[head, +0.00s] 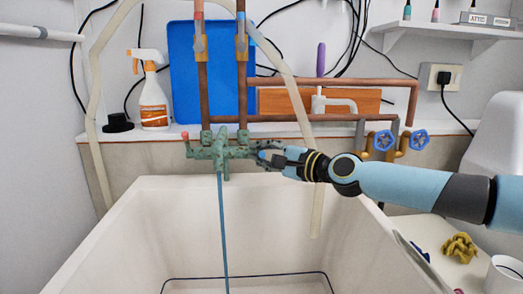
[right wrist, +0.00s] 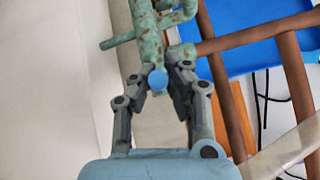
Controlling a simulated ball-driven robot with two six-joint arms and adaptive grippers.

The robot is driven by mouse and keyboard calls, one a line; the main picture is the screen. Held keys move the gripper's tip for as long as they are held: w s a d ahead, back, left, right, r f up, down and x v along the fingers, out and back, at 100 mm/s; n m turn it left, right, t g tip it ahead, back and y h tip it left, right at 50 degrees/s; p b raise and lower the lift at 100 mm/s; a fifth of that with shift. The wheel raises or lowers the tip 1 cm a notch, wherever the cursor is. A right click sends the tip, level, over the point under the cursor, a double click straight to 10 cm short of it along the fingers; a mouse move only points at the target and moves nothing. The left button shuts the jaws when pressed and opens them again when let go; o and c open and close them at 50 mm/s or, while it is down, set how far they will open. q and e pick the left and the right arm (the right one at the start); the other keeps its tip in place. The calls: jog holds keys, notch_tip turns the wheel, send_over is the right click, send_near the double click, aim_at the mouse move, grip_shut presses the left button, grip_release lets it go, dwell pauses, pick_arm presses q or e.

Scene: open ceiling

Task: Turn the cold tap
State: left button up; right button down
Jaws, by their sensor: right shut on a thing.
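The worn green mixer tap (head: 222,148) is fixed to the wall above the white sink (head: 120,225). Its left handle has a red tip (head: 185,135). My right gripper (head: 268,156) reaches in from the right and is at the tap's right-hand side. In the right wrist view, the cold tap's blue tip (right wrist: 158,78) sits between the fingers of the gripper (right wrist: 155,95), which is shut on that handle. The fingers hide part of the handle in the head view. A thin blue line (head: 223,230) runs straight down from the spout into the sink. My left gripper is not in view.
Copper pipes (head: 204,85) rise behind the tap, before a blue board (head: 182,80). A spray bottle (head: 153,95) stands on the ledge. Two blue valve wheels (head: 383,141) sit right of my gripper. A pale hose (head: 318,190) hangs into the sink.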

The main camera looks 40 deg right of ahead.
jog(key=shift+s+f, duration=0.1)
jog(key=shift+f, duration=0.2)
jog(key=c, duration=1.3)
grip_release()
jog(key=shift+r, duration=0.15)
jog(key=shift+c, duration=0.2)
jog(key=s, duration=0.7)
jog(key=shift+s+d, duration=0.2)
jog(key=shift+d, duration=0.1)
jog(key=shift+r, duration=0.1)
